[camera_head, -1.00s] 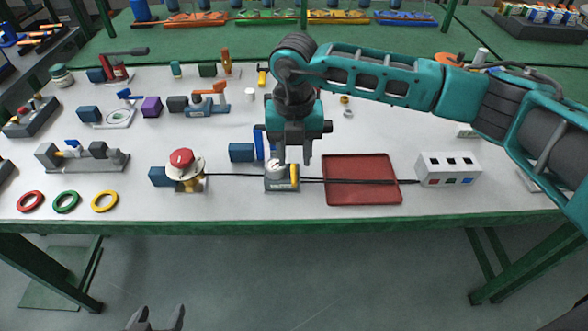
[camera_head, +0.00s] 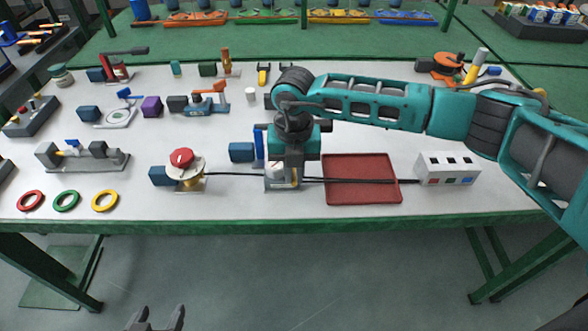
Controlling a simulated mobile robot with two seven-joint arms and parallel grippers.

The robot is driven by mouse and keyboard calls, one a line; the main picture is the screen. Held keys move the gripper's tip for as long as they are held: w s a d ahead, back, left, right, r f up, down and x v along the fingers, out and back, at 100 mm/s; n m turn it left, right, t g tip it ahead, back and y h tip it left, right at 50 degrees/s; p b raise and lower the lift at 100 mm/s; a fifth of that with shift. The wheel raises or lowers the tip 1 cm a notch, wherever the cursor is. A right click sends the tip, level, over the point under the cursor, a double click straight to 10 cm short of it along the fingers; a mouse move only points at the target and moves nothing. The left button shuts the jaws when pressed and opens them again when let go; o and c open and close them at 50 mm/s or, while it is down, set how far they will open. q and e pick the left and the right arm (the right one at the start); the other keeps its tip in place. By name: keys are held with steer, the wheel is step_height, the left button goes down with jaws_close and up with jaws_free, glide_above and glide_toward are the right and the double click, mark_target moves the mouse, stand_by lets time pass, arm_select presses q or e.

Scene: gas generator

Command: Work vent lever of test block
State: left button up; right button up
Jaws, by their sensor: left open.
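A small grey block (camera_head: 281,186) with a white round part on top stands left of the red tray, and I take it for the test block. A blue upright piece (camera_head: 259,142) rises at its back left. My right gripper (camera_head: 288,178) comes down from above onto this block and covers its upper right part. The fingers are too small and overlapped to tell whether they are shut or touch a lever. No lever shows clearly there now. My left gripper (camera_head: 155,319) is open and empty at the bottom edge, below and in front of the bench.
A blue box (camera_head: 242,152) stands close behind left. Red, green and yellow rings (camera_head: 105,201) lie front left.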

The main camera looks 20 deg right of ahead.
jaws_close()
